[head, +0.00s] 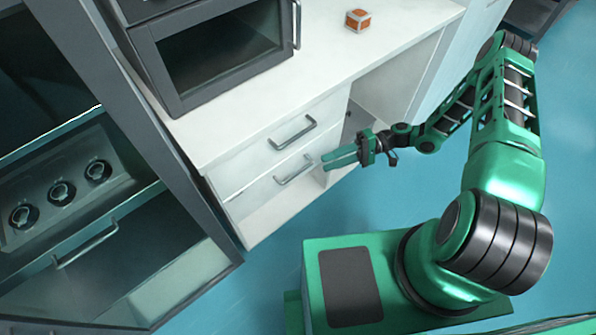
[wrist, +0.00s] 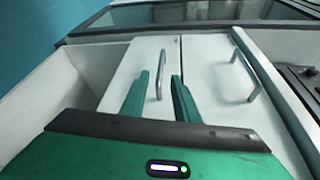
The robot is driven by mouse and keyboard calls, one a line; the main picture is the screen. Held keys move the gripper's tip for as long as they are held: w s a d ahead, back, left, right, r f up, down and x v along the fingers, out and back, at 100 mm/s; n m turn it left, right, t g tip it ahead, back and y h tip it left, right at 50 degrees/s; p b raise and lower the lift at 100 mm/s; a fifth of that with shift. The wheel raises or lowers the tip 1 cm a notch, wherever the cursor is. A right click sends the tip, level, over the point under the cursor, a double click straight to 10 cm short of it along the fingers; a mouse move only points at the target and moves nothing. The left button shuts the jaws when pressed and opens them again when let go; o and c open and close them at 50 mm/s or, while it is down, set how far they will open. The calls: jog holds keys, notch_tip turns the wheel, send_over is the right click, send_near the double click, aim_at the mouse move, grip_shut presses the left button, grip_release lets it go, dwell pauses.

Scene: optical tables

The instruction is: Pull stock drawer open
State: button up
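The white cabinet has two drawer fronts, one above the other, each with a grey bar handle; no label shows which is the stock drawer. The upper drawer (head: 262,147) and the lower drawer (head: 250,193) both look shut. My gripper (head: 324,161) points at the lower handle (head: 295,168) from its right in the head view. In the wrist view my gripper (wrist: 160,84) is open, its two green fingers on either side of the lower handle (wrist: 161,66). Contact cannot be told. The upper handle (wrist: 247,75) lies off to the right there.
An oven-like appliance (head: 220,45) and an orange-and-white cube (head: 358,20) sit on the white countertop (head: 330,50). A dark rack with knobs (head: 60,190) stands at the left. An open recess (head: 385,95) is right of the drawers. Blue floor (head: 270,280) in front is clear.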

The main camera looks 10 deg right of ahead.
aim_at(298, 172)
jog(key=shift+y, duration=0.3)
jog(key=x, duration=1.1)
jog(key=shift+a+f, duration=0.3)
jog(key=shift+c, duration=0.3)
grip_shut()
